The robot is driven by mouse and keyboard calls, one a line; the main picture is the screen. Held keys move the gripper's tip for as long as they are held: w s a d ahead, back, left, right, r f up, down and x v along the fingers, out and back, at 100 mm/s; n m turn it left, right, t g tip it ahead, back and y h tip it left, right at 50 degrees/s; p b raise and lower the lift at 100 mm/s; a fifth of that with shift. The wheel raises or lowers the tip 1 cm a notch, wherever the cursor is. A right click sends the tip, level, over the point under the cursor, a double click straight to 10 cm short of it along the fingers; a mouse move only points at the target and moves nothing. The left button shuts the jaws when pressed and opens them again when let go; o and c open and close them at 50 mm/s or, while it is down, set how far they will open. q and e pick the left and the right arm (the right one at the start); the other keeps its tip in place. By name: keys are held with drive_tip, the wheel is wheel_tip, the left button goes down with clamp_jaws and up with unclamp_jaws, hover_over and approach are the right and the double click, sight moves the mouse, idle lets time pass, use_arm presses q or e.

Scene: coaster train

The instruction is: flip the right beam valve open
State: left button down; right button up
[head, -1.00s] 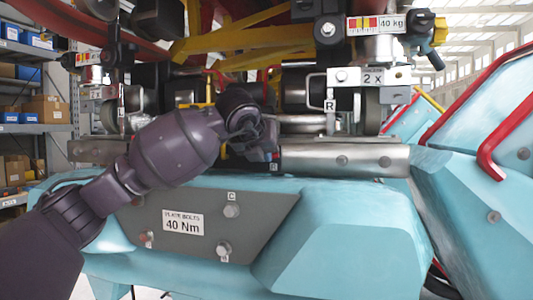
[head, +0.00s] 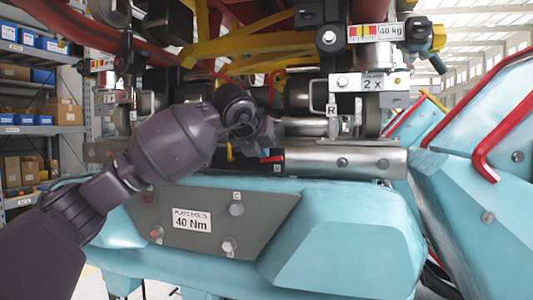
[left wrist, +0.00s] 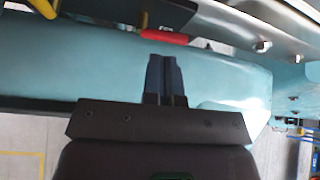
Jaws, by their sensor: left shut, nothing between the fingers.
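A red valve lever (head: 271,159) sticks out at the left end of the right silver beam (head: 345,162) in the head view. In the left wrist view the red lever (left wrist: 165,37) lies roughly level, just beyond my fingertips. My left gripper (head: 265,146) is in front of the beam's left end, close to the lever. In the left wrist view its two fingers (left wrist: 163,62) are together and empty, and a small gap seems to separate them from the lever. The valve body is mostly hidden. My right gripper is in neither view.
A pale blue body with a grey bolt plate (head: 260,215) lies below the beam. A bracket marked R (head: 331,108) and other hardware stand above. A yellow handle (left wrist: 42,8) is at upper left in the wrist view. Shelves (head: 40,130) stand behind at left.

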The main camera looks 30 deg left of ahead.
use_arm(q)
drive_tip(key=v, duration=1)
drive_tip(key=shift+b, duration=0.4)
drive_tip(key=shift+s, duration=0.15)
